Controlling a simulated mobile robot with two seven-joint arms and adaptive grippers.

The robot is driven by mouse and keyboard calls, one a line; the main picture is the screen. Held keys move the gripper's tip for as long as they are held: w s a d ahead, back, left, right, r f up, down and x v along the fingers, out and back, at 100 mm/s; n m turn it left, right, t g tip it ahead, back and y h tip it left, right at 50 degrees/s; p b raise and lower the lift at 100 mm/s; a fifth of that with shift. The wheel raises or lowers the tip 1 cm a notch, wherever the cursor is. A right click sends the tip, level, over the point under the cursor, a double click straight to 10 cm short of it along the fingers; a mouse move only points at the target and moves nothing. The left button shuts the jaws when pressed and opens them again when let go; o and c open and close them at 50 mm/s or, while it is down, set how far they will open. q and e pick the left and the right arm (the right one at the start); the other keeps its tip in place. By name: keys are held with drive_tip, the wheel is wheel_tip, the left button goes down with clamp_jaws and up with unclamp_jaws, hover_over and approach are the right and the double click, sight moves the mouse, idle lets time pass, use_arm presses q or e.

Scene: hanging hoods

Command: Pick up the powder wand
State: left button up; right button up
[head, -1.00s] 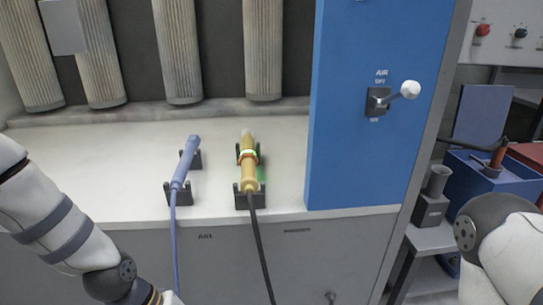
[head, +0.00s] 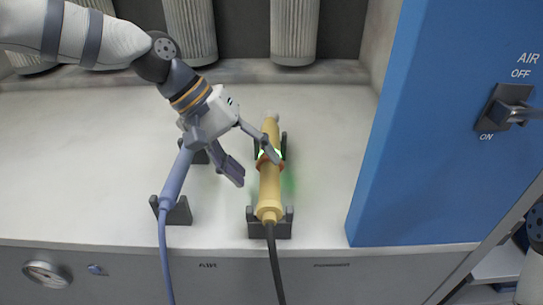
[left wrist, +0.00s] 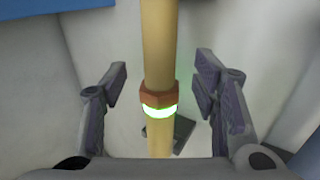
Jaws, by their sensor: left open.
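A yellow wand (head: 270,188), which I take as the powder wand, lies in two dark cradles on the white hood floor. It has a brown collar, a glowing green ring and a black hose. My left gripper (head: 258,168) is open at its ring, with one finger crossing in front of the wand. In the left wrist view the wand (left wrist: 158,45) runs between the spread fingers (left wrist: 162,75), with gaps on both sides. How far the fingers reach down around it I cannot tell. My right gripper is out of view.
A blue wand (head: 176,178) with a blue hose lies in similar cradles to the left, partly behind my left gripper. A blue panel (head: 420,150) with an AIR switch (head: 505,110) stands at right. Pleated filters (head: 293,30) hang at the back. The floor between wands and panel is clear.

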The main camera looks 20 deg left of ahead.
sight(265, 175)
use_arm(q)
drive_tip(key=x, duration=0.4)
drive_tip(key=shift+s, duration=0.1)
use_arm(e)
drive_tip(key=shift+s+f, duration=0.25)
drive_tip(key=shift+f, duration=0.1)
use_arm(q)
clamp_jaws()
drive_tip(key=shift+r, duration=0.15)
